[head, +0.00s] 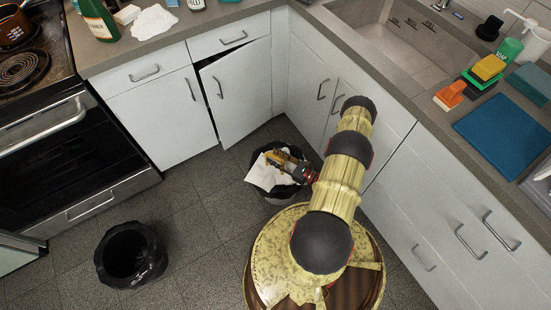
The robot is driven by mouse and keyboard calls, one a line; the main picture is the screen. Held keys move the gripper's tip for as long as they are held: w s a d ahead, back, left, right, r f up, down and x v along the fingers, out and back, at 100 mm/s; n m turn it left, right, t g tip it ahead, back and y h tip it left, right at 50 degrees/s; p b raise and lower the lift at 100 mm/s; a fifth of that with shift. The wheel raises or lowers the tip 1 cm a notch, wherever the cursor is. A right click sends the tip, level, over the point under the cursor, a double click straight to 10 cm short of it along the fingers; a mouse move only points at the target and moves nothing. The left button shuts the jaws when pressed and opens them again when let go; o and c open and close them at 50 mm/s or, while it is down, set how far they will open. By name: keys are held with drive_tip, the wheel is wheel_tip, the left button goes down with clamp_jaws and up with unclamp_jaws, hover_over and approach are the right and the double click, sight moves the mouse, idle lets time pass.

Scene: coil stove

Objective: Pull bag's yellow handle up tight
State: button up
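A bin lined with a black bag (262,186) stands on the floor by the corner cabinets, with white paper-like material (258,172) showing at its top. My gripper (274,158) reaches over this bin from the right, at or just above its opening. Something yellow shows at the gripper's end. I cannot tell whether it is the bag's yellow handle or part of the gripper. The fingers are too small to judge open or shut. My arm hides the bin's right side.
An empty-looking black-lined bin (131,256) stands at the lower left. A cabinet door (237,92) behind the bin is slightly ajar. Drawers line the right, below the sink (385,42) counter. The oven (65,140) is at left. Floor between the bins is clear.

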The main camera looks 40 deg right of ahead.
drive_tip(key=shift+c, duration=1.2)
clamp_jaws()
